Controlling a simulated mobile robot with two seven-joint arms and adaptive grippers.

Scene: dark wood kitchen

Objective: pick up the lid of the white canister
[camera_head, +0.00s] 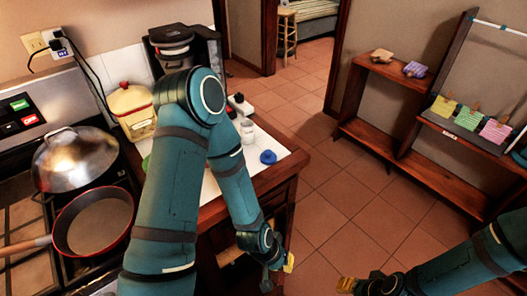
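A small whitish canister (248,131) stands upright on the white-topped counter, just right of my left arm. It is too small to make out its lid clearly. A blue ring-shaped item (268,157) lies on the counter in front of it, apart from it. My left gripper (278,272) hangs low beside the counter's right front side, below and away from the canister; its opening is unclear. My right gripper (358,286) is at the bottom edge over the floor, far from the counter; its fingers are partly cut off. My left arm hides part of the counter.
A domed steel wok (75,158) and a red-rimmed pan (97,222) sit on the stove. Open tiled floor (335,215) lies between counter and wooden shelf (400,120).

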